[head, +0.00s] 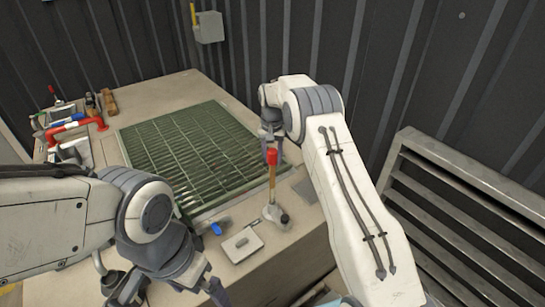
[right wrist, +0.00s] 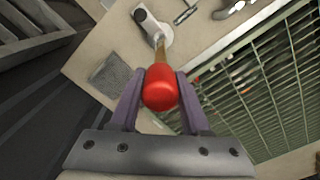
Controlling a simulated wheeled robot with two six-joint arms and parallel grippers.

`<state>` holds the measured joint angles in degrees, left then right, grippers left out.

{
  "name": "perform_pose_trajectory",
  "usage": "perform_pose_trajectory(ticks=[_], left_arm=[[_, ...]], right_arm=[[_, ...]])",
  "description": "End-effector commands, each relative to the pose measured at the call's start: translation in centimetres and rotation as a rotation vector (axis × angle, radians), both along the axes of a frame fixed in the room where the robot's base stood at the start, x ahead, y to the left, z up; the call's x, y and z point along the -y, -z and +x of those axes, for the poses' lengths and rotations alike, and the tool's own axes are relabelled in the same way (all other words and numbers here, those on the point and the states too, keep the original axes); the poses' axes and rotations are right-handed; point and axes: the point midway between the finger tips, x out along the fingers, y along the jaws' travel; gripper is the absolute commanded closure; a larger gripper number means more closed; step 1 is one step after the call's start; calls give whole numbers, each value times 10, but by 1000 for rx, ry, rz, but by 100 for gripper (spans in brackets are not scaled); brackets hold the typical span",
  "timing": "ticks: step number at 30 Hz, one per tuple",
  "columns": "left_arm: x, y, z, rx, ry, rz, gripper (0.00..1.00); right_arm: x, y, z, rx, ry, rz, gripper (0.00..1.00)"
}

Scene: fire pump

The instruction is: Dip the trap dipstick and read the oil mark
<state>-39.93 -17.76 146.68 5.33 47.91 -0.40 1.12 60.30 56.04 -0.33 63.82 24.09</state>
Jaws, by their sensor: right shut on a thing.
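The dipstick (head: 271,180) has a red handle and a brass-coloured shaft. In the head view it stands about upright over a small round metal fitting (head: 276,213) near the table's right corner. The right wrist view shows its red end (right wrist: 160,88) between the purple fingers. My right gripper (head: 271,146) is shut on the red handle from above. Whether the shaft's lower end is inside the fitting I cannot tell, and no oil mark shows. My left gripper (head: 214,296) hangs at the bottom of the head view, its fingers partly cut off.
A green grating (head: 190,150) covers the middle of the table. A pale box-like plate (head: 242,245) and a blue-handled item (head: 215,229) lie in front of the fitting. Red and blue pipework (head: 75,124) stands at the left. A slatted metal frame (head: 470,200) is at the right.

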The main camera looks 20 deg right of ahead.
Motion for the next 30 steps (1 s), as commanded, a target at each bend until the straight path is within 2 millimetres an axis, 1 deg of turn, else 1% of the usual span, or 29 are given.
perform_pose_trajectory(ticks=[10,14,17,20,24,27,30], left_arm=[[0,0,0,0,0,0,0],[0,4,0,0,0,0,0],[0,14,0,0,-2,0,0],[0,29,0,0,-3,0,0],[0,53,0,-1,-7,0,0],[0,70,0,-1,-10,0,0],[0,83,0,-1,-10,0,0]], right_arm=[[0,-1,0,2,-1,-1,100],[0,6,0,0,-1,-1,100],[0,21,0,0,-1,-1,100],[0,45,0,0,-1,-1,100],[0,85,0,0,-1,-1,100],[0,111,0,0,-1,-1,100],[0,134,1,0,-1,-1,100]])
